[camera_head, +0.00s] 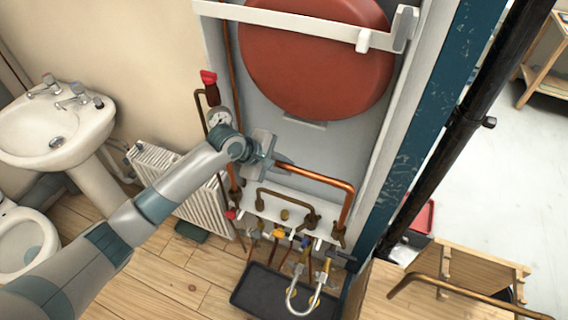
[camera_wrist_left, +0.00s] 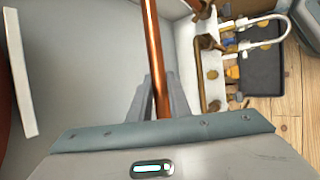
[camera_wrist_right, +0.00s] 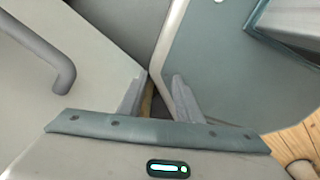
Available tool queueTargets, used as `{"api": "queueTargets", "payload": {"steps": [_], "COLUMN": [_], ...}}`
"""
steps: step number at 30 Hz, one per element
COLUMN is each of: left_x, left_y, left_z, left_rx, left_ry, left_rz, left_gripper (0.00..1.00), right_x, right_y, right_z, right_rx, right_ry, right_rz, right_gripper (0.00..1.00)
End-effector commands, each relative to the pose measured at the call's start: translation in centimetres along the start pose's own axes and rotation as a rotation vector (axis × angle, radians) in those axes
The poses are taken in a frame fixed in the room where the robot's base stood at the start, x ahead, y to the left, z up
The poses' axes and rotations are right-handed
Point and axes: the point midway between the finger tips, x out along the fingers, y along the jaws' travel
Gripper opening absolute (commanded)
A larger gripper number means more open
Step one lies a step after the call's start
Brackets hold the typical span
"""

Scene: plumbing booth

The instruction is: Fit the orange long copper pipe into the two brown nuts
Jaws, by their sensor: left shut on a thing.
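The orange long copper pipe (camera_head: 318,174) shows in the head view. It runs right from my left gripper (camera_head: 275,162), then bends down towards a brown nut (camera_head: 338,236) at the right of the white manifold. I cannot tell whether that end is seated. A second brown nut (camera_head: 235,195) shows at the manifold's left; my gripper and arm partly hide the pipe's left side. In the left wrist view my left gripper (camera_wrist_left: 162,90) is shut around the pipe (camera_wrist_left: 155,45). My right gripper (camera_wrist_right: 158,92) has its fingers apart and empty; it is outside the head view.
A smaller brown bent pipe (camera_head: 285,194) sits on the manifold (camera_head: 270,210). A red tank (camera_head: 315,55) is above, and a pressure gauge (camera_head: 219,117) is left. A black tray (camera_head: 262,292) lies below. A loose copper pipe (camera_head: 455,289) rests on a wooden stand at right.

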Motion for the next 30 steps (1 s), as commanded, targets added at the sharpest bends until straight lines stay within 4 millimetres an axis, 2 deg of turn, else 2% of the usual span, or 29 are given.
{"api": "queueTargets", "payload": {"steps": [1,3,10,30], "left_x": [-0.5,-0.5,-0.4,0.1], "left_y": [0.5,0.5,0.3,-0.2], "left_z": [0.4,0.4,0.3,0.1], "left_rx": [-0.003,-0.002,-0.002,-0.001], "left_ry": [-0.004,-0.003,-0.002,0.000], "left_rz": [0.002,0.003,0.001,0.001], "left_gripper": [0.00,0.00,0.00,0.00], "right_x": [-1.3,-2.1,-4.3,-4.4], "right_y": [0.0,0.0,0.1,0.1], "right_z": [-0.1,-0.2,-0.4,-0.4], "right_rx": [0.000,0.000,0.000,0.000], "right_ry": [0.000,0.000,0.000,0.000], "right_rz": [0.000,0.000,0.000,0.000], "right_gripper": [0.31,0.31,0.31,0.31]}}
